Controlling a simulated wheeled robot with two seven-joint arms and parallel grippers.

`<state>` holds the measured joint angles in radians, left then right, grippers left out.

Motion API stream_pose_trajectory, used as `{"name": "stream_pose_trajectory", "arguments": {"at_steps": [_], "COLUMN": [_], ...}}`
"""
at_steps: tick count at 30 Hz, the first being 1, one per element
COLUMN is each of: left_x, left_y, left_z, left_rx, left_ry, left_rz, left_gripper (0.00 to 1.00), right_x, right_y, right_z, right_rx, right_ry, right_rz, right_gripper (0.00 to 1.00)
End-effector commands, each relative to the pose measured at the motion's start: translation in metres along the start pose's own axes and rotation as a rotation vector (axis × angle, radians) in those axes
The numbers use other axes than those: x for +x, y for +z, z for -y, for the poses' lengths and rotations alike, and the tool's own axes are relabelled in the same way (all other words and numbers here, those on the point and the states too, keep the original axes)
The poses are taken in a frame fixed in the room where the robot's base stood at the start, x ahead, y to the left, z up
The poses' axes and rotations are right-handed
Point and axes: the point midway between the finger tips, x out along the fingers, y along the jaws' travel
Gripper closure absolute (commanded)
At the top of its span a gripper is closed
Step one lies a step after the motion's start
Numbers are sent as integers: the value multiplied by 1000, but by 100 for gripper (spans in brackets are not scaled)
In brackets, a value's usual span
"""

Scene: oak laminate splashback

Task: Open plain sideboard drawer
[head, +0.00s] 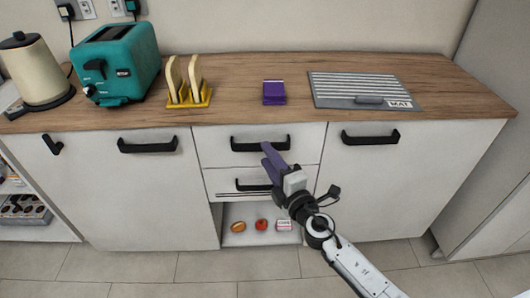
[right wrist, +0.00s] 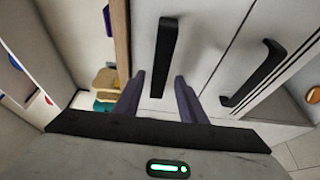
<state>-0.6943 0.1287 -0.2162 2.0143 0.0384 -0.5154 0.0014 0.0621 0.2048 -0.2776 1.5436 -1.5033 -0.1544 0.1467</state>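The white sideboard (head: 165,190) has a wooden top and a middle column with two drawers. The upper drawer (head: 215,150) looks shut and has a black bar handle (head: 245,148), which also shows in the right wrist view (right wrist: 166,50). The lower drawer (head: 218,182) has a similar black handle (head: 248,186), also in the right wrist view (right wrist: 258,75). My right gripper (head: 268,154) is in front of the upper drawer, close to its handle. In the right wrist view its purple fingers (right wrist: 159,95) are spread, with the upper handle lined up between their tips. Contact cannot be told. My left gripper is not in view.
On the top stand a kettle (head: 35,70), a teal toaster (head: 115,65), a yellow toast rack (head: 188,97), a purple packet (head: 274,92) and a grey mat (head: 350,88). Cupboard doors with black handles flank the drawers. An open shelf (head: 258,238) below holds small food items.

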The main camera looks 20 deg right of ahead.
Motion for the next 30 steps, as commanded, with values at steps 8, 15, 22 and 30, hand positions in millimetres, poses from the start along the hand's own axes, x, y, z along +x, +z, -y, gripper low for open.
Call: {"name": "stream_pose_trajectory", "arguments": {"at_steps": [8,15,22,30], "left_x": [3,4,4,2], "left_y": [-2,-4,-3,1], "left_z": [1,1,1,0], "left_rx": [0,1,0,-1], "left_ry": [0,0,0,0], "left_rz": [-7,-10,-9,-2], "left_gripper": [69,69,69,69], "right_x": [25,26,26,25], "right_y": [0,0,0,1], "right_z": [0,1,1,1], "right_rx": [0,1,1,2], "right_ry": [0,-1,-1,-1], "right_rz": [0,0,0,2], "right_gripper": [62,62,96,100]}}
